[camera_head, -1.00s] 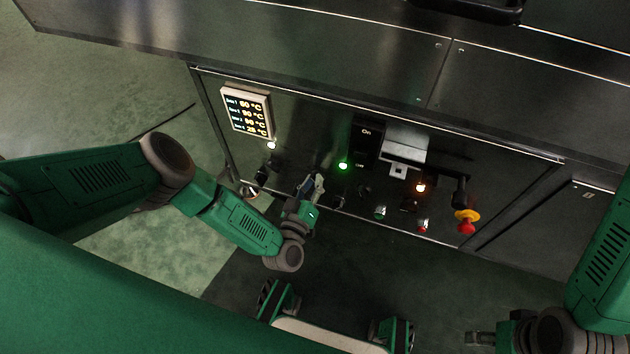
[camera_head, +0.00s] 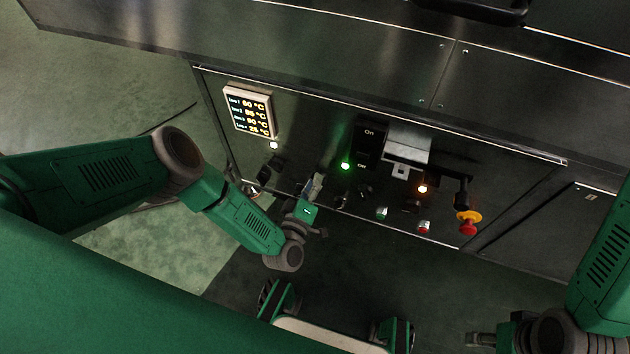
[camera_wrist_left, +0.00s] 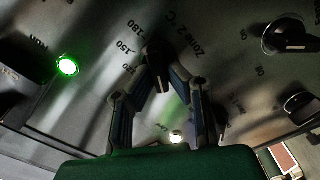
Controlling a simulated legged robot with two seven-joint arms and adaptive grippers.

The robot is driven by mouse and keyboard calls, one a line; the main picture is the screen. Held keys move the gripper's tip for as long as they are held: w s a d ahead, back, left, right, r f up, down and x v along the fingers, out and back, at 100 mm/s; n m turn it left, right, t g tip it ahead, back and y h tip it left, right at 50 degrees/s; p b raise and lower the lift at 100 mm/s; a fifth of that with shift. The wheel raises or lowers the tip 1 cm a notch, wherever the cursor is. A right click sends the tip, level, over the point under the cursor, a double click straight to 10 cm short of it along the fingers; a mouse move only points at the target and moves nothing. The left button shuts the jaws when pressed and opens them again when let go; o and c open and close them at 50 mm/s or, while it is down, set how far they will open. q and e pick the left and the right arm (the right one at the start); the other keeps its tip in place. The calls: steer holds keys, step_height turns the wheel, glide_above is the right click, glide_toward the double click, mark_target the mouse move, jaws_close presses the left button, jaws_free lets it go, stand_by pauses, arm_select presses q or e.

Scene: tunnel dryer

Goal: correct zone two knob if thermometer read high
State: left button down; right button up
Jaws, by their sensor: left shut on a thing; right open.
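The thermometer display (camera_head: 248,112) is a white-framed panel with lit rows. Its top row reads 60 °C; the second row seems to read in the eighties, but the digits are small. The black zone two knob (camera_wrist_left: 157,55) sits beside the "Zone 2 °C" lettering in the left wrist view, with its dial numbers partly covered. My left gripper (camera_wrist_left: 162,80) is shut on this knob. In the head view my left gripper (camera_head: 314,184) is at the panel's lower part and hides the knob. My right gripper (camera_head: 478,339) is open and empty at the bottom right, away from the panel.
Another black knob (camera_wrist_left: 286,36) is nearby. A black handle (camera_head: 463,190) juts out.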

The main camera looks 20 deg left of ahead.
arm_select(q)
steer(key=shift+w+a+r, duration=0.2)
steer(key=shift+w+a, duration=0.15)
steer(key=shift+a, duration=0.1)
steer(key=c, duration=1.6)
jaws_free()
steer(key=shift+s+d+f, duration=0.1)
steer(key=shift+s+f, duration=0.05)
steer(key=s, duration=0.7)
steer(key=shift+s, duration=0.15)
steer(key=shift+o, duration=0.5)
